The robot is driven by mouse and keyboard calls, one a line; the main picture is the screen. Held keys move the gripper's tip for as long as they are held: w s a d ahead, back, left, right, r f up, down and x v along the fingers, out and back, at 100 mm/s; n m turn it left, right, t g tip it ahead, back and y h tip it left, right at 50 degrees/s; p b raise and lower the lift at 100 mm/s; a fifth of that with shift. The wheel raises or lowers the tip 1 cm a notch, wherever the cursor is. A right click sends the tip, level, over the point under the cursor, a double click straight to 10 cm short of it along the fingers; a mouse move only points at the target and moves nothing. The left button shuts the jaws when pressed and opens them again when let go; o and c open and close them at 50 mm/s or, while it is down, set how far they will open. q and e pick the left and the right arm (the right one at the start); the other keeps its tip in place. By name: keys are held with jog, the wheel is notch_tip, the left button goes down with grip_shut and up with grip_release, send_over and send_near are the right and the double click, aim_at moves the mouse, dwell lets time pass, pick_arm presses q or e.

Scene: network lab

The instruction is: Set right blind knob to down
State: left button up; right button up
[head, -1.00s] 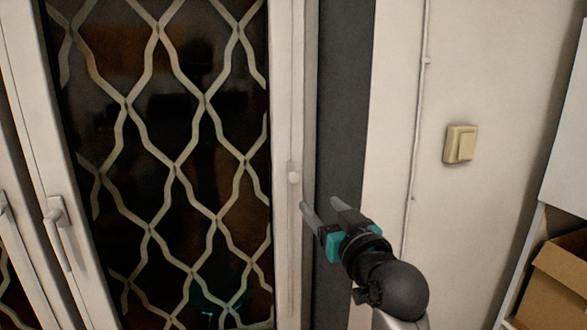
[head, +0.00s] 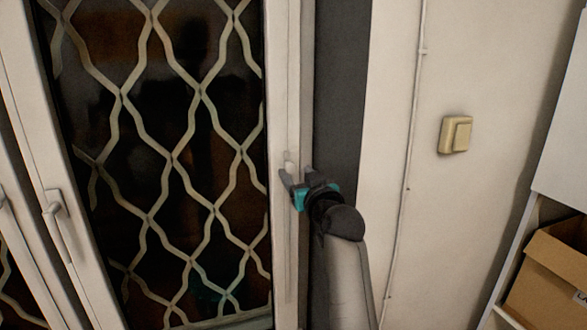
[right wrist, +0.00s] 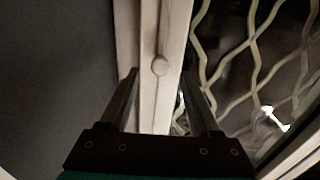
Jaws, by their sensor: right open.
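The right blind knob (head: 290,168) is a small pale round knob on the white frame strip right of the barred glass. In the head view my right gripper partly covers it. In the right wrist view the knob (right wrist: 160,66) shows whole, on a thin vertical line along the strip. My right gripper (head: 295,173) is open at the strip, close to the knob. In the right wrist view its two fingers (right wrist: 160,74) point at the strip, with the knob between the lines of their tips. I cannot tell whether they touch it. My left gripper is not in view.
The glass door (head: 190,110) has a pale wavy lattice, with a lever handle (head: 58,220) on its left frame. A dark strip (head: 340,100) and a white wall stand to the right. The wall holds a beige switch (head: 456,134). A cardboard box (head: 550,270) sits on a shelf at lower right.

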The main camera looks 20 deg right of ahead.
aim_at(289, 166)
jog(key=shift+w, duration=1.45)
jog(key=shift+c, duration=0.3)
grip_shut()
